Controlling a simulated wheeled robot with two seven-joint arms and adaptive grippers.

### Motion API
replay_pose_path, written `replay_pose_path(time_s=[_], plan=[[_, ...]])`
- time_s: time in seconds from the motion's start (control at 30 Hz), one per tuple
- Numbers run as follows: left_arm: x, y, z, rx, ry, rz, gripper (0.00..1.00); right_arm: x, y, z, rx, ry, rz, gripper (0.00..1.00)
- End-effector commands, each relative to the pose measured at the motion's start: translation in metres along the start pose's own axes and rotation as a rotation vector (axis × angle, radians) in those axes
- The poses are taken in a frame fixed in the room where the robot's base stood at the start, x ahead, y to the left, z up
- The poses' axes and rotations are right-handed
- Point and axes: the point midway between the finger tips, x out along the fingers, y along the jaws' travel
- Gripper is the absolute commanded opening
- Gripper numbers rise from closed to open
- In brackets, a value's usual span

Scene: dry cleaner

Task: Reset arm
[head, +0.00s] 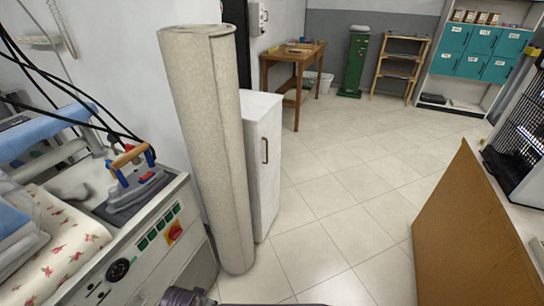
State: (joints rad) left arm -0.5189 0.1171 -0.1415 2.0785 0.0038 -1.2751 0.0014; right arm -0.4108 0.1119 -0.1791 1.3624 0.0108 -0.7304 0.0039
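The task names no object. Neither my left nor my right gripper shows in the head view. A small dark grey part at the bottom edge, left of the middle, looks like a piece of my own arm. Only its top shows, and no fingers can be made out.
An ironing station with an iron (137,182) and folded cloth (62,236) stands at the left. A rolled carpet (212,150) leans upright beside a white cabinet (263,165). A brown panel (470,235) stands at the right. The tiled floor (345,185) between is clear.

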Motion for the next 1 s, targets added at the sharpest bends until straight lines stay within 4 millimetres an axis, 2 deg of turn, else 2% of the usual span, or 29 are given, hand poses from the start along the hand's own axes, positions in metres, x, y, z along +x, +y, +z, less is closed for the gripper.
replay_pose_path(time_s=[0.03, 0.2, 0.6, 0.8, 1.0], plan=[[0.013, 0.001, 0.005, 0.001, -0.008, 0.001, 0.34, 0.000, 0.000, 0.000, 0.000, 0.000, 0.000, 0.40], [0.055, 0.002, 0.021, 0.004, -0.018, 0.004, 0.34, 0.000, 0.000, 0.000, 0.000, 0.000, 0.000, 0.40], [0.142, 0.006, 0.073, 0.010, -0.044, 0.008, 0.34, 0.000, 0.000, 0.000, 0.000, 0.000, 0.000, 0.40], [0.177, 0.007, 0.102, 0.014, -0.055, 0.010, 0.34, 0.000, 0.000, 0.000, 0.000, 0.000, 0.000, 0.40], [0.202, 0.007, 0.127, 0.016, -0.063, 0.011, 0.34, 0.000, 0.000, 0.000, 0.000, 0.000, 0.000, 0.40]])
